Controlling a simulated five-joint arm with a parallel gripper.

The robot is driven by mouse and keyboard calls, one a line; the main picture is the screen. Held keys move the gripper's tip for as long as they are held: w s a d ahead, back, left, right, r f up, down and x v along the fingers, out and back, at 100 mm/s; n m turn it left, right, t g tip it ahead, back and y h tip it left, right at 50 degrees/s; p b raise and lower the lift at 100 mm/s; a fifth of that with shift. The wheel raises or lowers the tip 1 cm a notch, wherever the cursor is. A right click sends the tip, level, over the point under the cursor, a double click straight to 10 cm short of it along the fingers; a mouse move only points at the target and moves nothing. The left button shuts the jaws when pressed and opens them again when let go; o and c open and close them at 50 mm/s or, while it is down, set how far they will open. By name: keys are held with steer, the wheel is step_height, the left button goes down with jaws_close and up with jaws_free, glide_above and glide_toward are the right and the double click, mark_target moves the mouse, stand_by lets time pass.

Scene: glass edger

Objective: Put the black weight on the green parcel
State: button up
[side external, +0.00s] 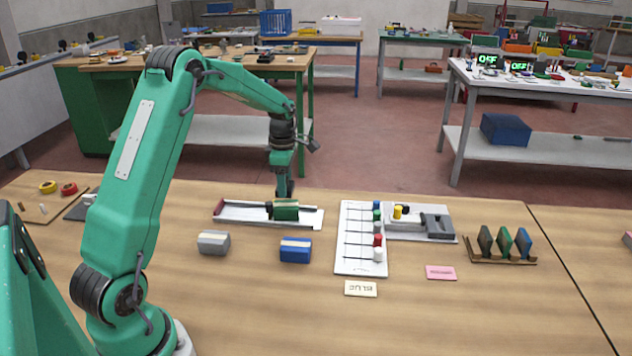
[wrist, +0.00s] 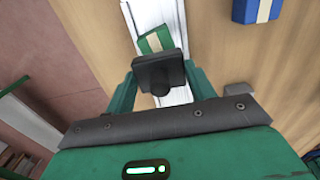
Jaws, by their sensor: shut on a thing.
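My gripper (wrist: 161,84) is shut on the black weight (wrist: 157,72), which has a square dark block and a round knob towards me in the wrist view. The green parcel (wrist: 150,43), with a pale band, shows just beyond the weight in that view and is partly covered by it. In the side view, the green parcel (side external: 287,211) sits on a white track (side external: 240,212), and my gripper (side external: 285,186) points down right above it. The weight is hard to make out there, and I cannot tell whether it touches the parcel.
A grey parcel (side external: 213,243) and a blue parcel (side external: 296,251) lie on the bench in front of the track. To the right are a white board with coloured pegs (side external: 353,254), a grey fixture (side external: 436,223) and a rack of coloured pieces (side external: 503,259). The front bench is mostly clear.

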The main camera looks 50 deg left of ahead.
steer(key=shift+f, duration=1.8)
steer(key=shift+f, duration=0.15)
steer(key=o, duration=1.3)
step_height(320, 180, up, 12)
steer(key=shift+r, duration=0.1)
steer(key=shift+d+r, duration=0.1)
